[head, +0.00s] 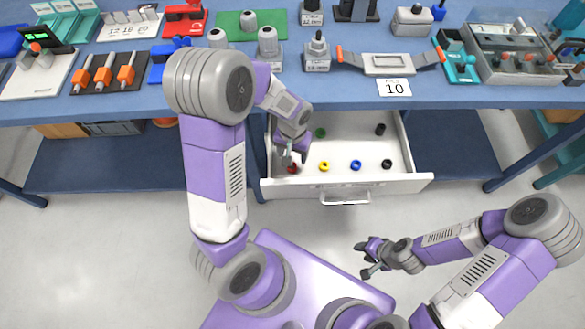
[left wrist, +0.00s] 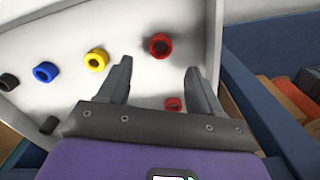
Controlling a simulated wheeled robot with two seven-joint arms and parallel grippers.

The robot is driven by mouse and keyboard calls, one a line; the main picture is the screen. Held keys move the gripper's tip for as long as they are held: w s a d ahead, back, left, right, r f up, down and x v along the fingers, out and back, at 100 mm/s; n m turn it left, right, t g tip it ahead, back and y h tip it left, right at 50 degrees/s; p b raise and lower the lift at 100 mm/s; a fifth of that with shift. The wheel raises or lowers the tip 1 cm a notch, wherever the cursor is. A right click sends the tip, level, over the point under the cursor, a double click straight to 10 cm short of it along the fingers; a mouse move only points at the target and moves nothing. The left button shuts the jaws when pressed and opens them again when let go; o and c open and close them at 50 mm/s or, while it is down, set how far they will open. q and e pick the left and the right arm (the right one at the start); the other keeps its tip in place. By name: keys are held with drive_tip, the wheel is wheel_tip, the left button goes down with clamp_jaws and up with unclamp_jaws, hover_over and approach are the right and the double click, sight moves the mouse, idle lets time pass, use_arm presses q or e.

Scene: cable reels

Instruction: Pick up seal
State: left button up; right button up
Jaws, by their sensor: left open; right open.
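Several small ring-shaped seals lie in an open white drawer (head: 345,183). A red seal (head: 292,170) sits at its left front, partly hidden by my left gripper (head: 285,158), which reaches down into the drawer. In the left wrist view, a red seal (left wrist: 167,40) lies just beyond the fingertips of my open left gripper (left wrist: 158,66). A second, smaller-looking red seal (left wrist: 173,99) shows between the fingers, closer to the palm. Nothing is held. My right gripper (head: 368,258) is open and empty, outside the drawer at the lower right.
The drawer also holds a yellow seal (head: 324,167), a blue seal (head: 356,165), a green seal (head: 320,133) and black seals (head: 387,164). The floor right of the drawer is clear.

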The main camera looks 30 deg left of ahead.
sight(292, 169)
use_arm(q)
drive_tip(key=f+b, duration=0.1)
drive_tip(key=f, duration=0.2)
drive_tip(key=f+b, duration=0.1)
drive_tip(key=f, duration=0.1)
drive_tip(key=shift+s+f+b, duration=0.25)
drive_tip(key=shift+s+b, duration=0.05)
drive_tip(key=shift+s, duration=0.05)
drive_tip(key=shift+r, duration=0.1)
drive_tip(key=shift+c, duration=0.2)
